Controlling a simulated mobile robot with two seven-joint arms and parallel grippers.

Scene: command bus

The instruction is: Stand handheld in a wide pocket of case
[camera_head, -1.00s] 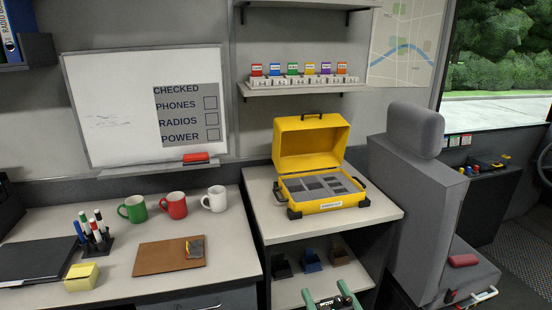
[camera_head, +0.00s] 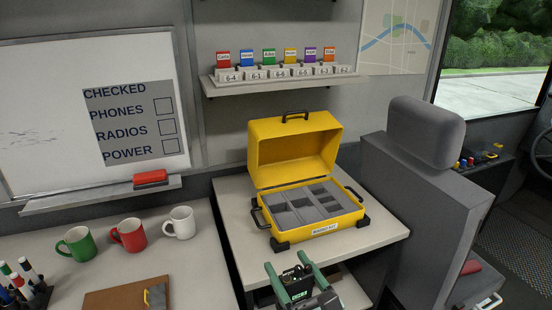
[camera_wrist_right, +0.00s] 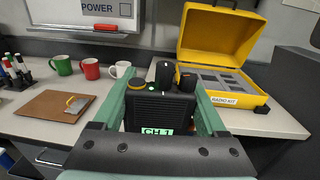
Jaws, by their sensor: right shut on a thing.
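The yellow case (camera_head: 318,232) stands open on the right-hand counter, its lid up and its grey foam insert with several pockets showing. It also shows in the right wrist view (camera_wrist_right: 228,92). My right gripper (camera_head: 291,268) is shut on the black handheld (camera_head: 296,281), in front of and below the case's front side in the head view. In the right wrist view the handheld (camera_wrist_right: 160,108) is upright between the green fingers, with knobs on top and a "CH 1" label. Its lower end is hidden. My left gripper is not in view.
A shelf (camera_head: 280,79) with coloured tags hangs above the case. Green, red and white mugs (camera_head: 180,222) and a brown clipboard (camera_head: 125,297) are on the left desk. A grey seat (camera_head: 425,190) stands close right of the counter. Bare counter shows left of the case.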

